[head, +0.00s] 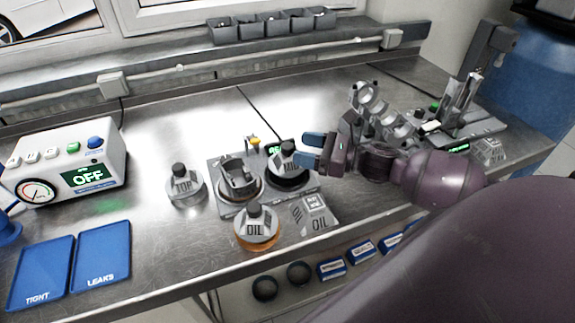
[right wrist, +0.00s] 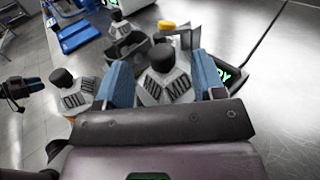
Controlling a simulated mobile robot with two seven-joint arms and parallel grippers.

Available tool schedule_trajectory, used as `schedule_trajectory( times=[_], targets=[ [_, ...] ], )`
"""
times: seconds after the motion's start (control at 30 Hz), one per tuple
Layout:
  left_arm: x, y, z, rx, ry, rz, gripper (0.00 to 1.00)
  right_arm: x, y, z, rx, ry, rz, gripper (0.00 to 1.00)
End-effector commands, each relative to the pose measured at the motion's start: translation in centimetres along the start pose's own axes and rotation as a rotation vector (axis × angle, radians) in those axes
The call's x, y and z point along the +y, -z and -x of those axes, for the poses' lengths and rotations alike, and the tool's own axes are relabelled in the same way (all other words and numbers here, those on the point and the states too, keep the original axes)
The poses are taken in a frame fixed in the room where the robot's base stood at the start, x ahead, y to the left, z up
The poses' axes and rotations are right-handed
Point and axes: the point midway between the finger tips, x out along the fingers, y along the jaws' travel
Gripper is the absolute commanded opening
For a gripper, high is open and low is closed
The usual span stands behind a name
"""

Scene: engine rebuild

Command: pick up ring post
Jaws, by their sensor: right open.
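Three ring posts with black knobs and grey labelled bodies stand on the bench. The MID post (head: 287,156) is at the right of a grey fixture plate (head: 225,208). The TOP post (head: 185,184) stands left of the plate, and the OIL post (head: 256,226) stands in front. My right gripper (head: 308,151) is open at the MID post. In the right wrist view, its blue fingers (right wrist: 164,83) lie on either side of the MID post (right wrist: 166,85), with no clear grip. The OIL post (right wrist: 75,90) is left of the fingers.
A grey holder (head: 238,178) sits on the plate beside the MID post. A grey OIL block (head: 315,215) lies at the front right. A tester box (head: 68,160) reading OFF and blue trays (head: 102,255) are at left. Metal parts (head: 385,115) stand at right. The back-middle bench is clear.

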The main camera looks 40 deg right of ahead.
Motion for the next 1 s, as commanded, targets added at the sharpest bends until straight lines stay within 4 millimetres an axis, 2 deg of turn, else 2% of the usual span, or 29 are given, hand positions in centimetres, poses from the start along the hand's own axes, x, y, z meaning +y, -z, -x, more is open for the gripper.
schedule_trajectory(
  times=[0.4,0.7,0.77,1.0],
  targets=[
    [-0.1,1.3,0.4,0.012,0.0,0.0,0.43,0.0,0.1,-4.5,-0.002,-0.001,-0.001,0.63],
    [-0.1,1.1,0.5,0.008,0.001,0.0,0.43,0.0,0.2,-4.8,-0.001,0.0,-0.001,0.63],
    [-0.1,0.9,0.6,0.006,0.001,0.001,0.43,0.0,0.2,-4.8,-0.001,0.0,-0.001,0.57],
    [-0.1,0.6,0.7,-0.001,0.002,0.001,0.43,0.0,0.2,-4.8,-0.001,0.0,-0.001,0.2]
  ],
)
